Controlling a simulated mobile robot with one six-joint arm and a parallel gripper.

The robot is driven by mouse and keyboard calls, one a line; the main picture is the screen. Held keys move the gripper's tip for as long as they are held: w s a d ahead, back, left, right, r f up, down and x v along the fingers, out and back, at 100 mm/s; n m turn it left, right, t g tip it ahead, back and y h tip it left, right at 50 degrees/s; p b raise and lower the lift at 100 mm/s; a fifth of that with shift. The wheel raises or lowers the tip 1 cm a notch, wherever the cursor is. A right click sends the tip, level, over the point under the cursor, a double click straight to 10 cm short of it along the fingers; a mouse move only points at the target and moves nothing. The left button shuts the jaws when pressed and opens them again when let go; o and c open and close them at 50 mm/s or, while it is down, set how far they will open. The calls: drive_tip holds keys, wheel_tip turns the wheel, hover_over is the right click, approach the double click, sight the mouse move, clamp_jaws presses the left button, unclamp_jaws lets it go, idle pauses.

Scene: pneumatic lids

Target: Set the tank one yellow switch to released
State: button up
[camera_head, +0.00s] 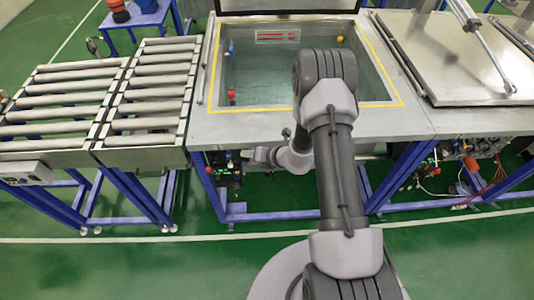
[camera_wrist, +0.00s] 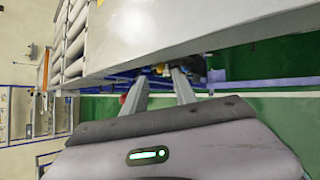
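Tank one appears to be the open tank (camera_head: 200,125) with a yellow outline, in the middle of the head view. My gripper (camera_wrist: 161,74) shows two grey fingers spread apart in the wrist view. I see no held object between them. A small yellow spot (camera_wrist: 158,68) shows just beyond the fingertips, under the pale table edge; it may be the yellow switch, but its setting is too small to tell. A red knob (camera_wrist: 123,99) sits left of the left finger. In the head view my wrist is low at the tank's front edge, and the fingertips are not clear.
A control unit (camera_head: 228,170) with green lights sits under the tank's front, left of my wrist. Blue legs (camera_head: 215,200) stand around it. A roller conveyor (camera_head: 150,95) is at left. A closed lid (camera_head: 450,55) is at right. The green floor in front is clear.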

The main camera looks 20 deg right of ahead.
drive_tip(key=p+v, duration=0.1)
drive_tip(key=v, duration=1.1)
drive_tip(key=s+a+r+n+g+y+b, duration=0.1)
drive_tip(key=a+r+n+g+y+b, duration=0.15)
drive_tip(key=a+r+n+b, duration=0.65)
drive_tip(key=s+a+r+n+g+b, duration=0.1)
drive_tip(key=s+a+r+n, duration=0.1)
drive_tip(key=s+a+n, duration=0.4)
drive_tip(key=s+a+r+n+g+b, duration=0.1)
drive_tip(key=s+r+n+b, duration=0.2)
drive_tip(key=n, duration=0.5)
drive_tip(key=s+d+n+t+h+b, duration=0.1)
drive_tip(key=s+d+n+h+b, duration=0.3)
drive_tip(key=s+n, duration=0.7)
drive_tip(key=shift+d+r+n+h, duration=0.35)
drive_tip(key=shift+d+n+h, duration=0.05)
drive_tip(key=shift+n+h, duration=0.25)
